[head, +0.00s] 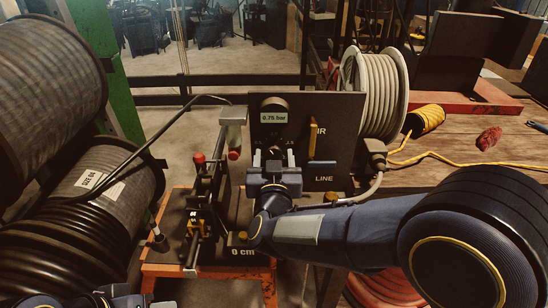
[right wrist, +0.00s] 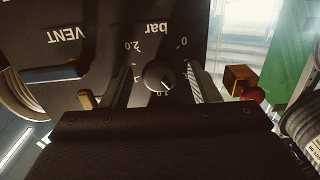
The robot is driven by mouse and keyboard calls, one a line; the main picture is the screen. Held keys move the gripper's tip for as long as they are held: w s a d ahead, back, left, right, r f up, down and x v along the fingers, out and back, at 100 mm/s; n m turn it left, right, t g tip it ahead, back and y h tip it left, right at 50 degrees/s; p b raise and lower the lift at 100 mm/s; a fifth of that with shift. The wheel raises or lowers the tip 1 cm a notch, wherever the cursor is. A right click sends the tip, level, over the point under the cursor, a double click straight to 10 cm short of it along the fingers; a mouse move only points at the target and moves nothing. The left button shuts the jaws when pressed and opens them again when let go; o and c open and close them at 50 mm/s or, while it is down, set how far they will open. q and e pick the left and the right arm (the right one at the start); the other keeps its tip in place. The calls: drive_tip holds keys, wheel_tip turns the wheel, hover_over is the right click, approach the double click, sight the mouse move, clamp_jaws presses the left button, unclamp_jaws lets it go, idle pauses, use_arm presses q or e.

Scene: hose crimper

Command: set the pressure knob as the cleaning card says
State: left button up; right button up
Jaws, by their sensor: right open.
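The dark panel (head: 345,125) carries a readout (head: 274,118) showing 0.75 bar. In the right wrist view, upside down, the round dark pressure knob (right wrist: 158,77) sits in a dial marked bar, with 0 and 2.0 legible. Its pale pointer mark faces down and slightly right, near a partly hidden figure. My right gripper (head: 274,157) is open in front of the panel, below the readout. Its fingers stand on either side of the knob; contact cannot be told. Part of my left gripper (head: 120,298) shows at the bottom left edge, its jaws unclear. I cannot make out a cleaning card.
A lever with a yellow handle (head: 313,137) is right of the dial, and a blue VENT lever (right wrist: 55,75) shows in the wrist view. Left stands the crimper (head: 205,205) with red knobs, and big hose reels (head: 45,85). A wooden bench (head: 450,160) is at right.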

drive_tip(key=c, duration=1)
drive_tip(key=shift+o, duration=0.2)
